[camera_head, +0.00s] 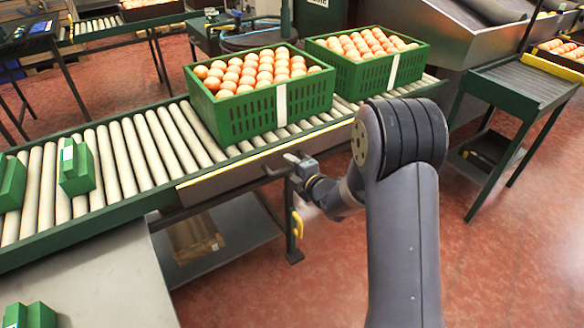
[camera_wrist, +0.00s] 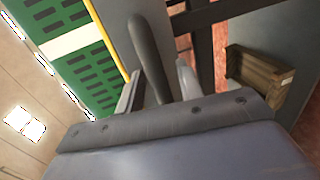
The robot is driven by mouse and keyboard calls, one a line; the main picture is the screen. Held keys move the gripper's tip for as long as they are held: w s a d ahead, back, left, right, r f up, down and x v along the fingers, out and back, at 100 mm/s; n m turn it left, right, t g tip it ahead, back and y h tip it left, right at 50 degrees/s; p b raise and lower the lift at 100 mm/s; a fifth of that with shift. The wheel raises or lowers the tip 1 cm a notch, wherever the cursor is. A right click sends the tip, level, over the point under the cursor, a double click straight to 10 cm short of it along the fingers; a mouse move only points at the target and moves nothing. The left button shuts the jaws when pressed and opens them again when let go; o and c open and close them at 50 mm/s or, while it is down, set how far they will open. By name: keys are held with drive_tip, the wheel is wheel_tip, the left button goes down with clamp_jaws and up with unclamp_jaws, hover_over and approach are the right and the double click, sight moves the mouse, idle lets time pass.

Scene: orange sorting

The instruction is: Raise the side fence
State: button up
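My gripper (camera_head: 290,162) is at the handle. In the wrist view my gripper (camera_wrist: 158,82) has its fingers apart, one on each side of the bar, with a gap visible on the right.
Two green crates of oranges (camera_head: 262,112) (camera_head: 375,75) stand on the rollers behind the fence. Small green blocks (camera_head: 76,170) sit at the left.

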drive_tip(key=shift+c, duration=0.4)
clamp_jaws()
wheel_tip(320, 180, up, 8)
drive_tip(key=shift+f+p, duration=0.2)
drive_tip(key=shift+p, duration=0.75)
drive_tip(key=shift+o, duration=0.4)
unclamp_jaws()
